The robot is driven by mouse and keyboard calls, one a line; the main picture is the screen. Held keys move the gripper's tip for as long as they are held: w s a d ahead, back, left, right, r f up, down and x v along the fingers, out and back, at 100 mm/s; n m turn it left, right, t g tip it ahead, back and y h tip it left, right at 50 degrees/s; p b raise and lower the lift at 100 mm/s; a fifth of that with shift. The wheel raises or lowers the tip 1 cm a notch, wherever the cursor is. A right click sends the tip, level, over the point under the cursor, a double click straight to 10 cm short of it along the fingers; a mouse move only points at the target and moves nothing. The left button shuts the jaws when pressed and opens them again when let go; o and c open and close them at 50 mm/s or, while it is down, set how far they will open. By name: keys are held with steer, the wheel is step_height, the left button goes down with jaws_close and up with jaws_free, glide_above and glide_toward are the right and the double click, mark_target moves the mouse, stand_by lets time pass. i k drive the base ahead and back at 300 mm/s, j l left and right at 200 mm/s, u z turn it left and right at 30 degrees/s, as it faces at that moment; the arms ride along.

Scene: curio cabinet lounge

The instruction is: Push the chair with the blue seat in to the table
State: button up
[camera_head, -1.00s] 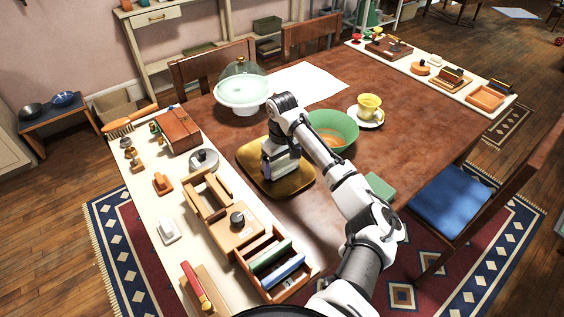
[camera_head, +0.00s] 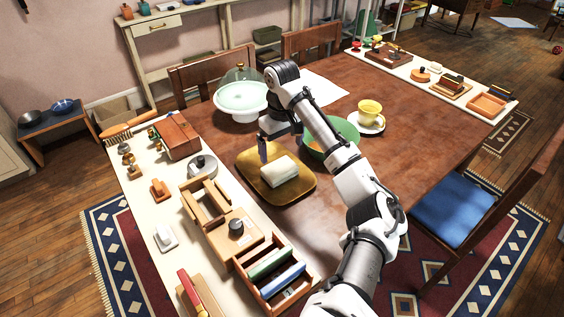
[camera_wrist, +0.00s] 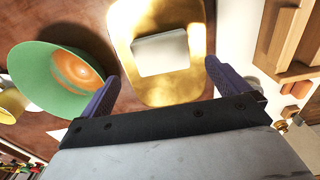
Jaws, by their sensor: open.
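The chair with the blue seat (camera_head: 452,208) stands at the right side of the brown table (camera_head: 400,165), its backrest facing away from the table. Part of the seat's near-table edge lies close to the table edge. My gripper (camera_head: 275,150) is over the table, far left of the chair, above a gold tray (camera_head: 247,163). The wrist view shows my gripper (camera_wrist: 160,85) with its two purple fingers wide apart and nothing between them. A pale block (camera_wrist: 160,52) lies on the tray beyond the fingertips; it also shows in the head view (camera_head: 280,171).
A green bowl (camera_head: 347,128), a yellow cup (camera_head: 369,112) on a saucer and a domed cake stand (camera_head: 241,96) are on the table near my arm. White boards with wooden items line two table sides. A patterned rug (camera_head: 500,262) lies under the chair.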

mark_target(457, 214)
steer(key=z, duration=1.3)
